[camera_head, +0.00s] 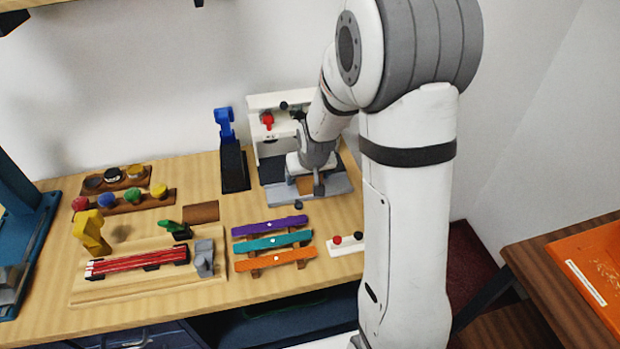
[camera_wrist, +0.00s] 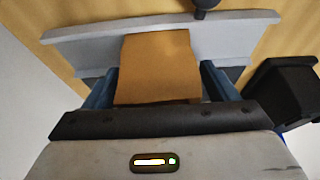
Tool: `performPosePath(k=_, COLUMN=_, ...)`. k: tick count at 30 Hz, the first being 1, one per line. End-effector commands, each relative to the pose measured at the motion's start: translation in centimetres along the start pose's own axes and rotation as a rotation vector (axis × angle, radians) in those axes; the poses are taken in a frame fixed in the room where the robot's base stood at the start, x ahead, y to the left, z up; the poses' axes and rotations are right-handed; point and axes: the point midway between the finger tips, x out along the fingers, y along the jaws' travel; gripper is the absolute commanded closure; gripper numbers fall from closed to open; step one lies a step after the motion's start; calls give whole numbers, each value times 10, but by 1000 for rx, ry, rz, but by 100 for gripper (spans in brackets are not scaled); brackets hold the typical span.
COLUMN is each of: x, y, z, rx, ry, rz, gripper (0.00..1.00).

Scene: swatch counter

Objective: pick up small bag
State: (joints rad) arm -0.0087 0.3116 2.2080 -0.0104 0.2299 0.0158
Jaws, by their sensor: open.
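The small bag (camera_wrist: 156,62) looks like a flat brown-orange packet in the wrist view. It lies between the two blue fingers of my gripper (camera_wrist: 160,85), which stand apart on its left and right. A brown patch of it (camera_head: 304,184) shows beside my gripper (camera_head: 316,185) in the head view, over a grey tray (camera_head: 337,187). The tray's rim (camera_wrist: 75,38) also shows in the wrist view. The near end of the bag is hidden by my gripper's body. Whether the fingers touch the bag cannot be told.
A white stand with a red knob (camera_head: 267,120) rises behind my gripper, with a black and blue holder (camera_head: 233,165) to its left. Coloured bars (camera_head: 272,241) lie in front. A small dark knob (camera_head: 298,205) sits before the tray.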

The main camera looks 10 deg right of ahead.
Motion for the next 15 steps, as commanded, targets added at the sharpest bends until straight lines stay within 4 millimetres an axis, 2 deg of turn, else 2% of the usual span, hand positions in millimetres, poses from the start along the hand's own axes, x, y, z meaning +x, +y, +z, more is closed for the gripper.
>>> performPosePath(k=9, x=5, y=0, z=0, rx=1, ry=2, rz=0, gripper=20)
performPosePath(k=15, x=5, y=1, z=0, rx=1, ry=1, rz=0, gripper=36)
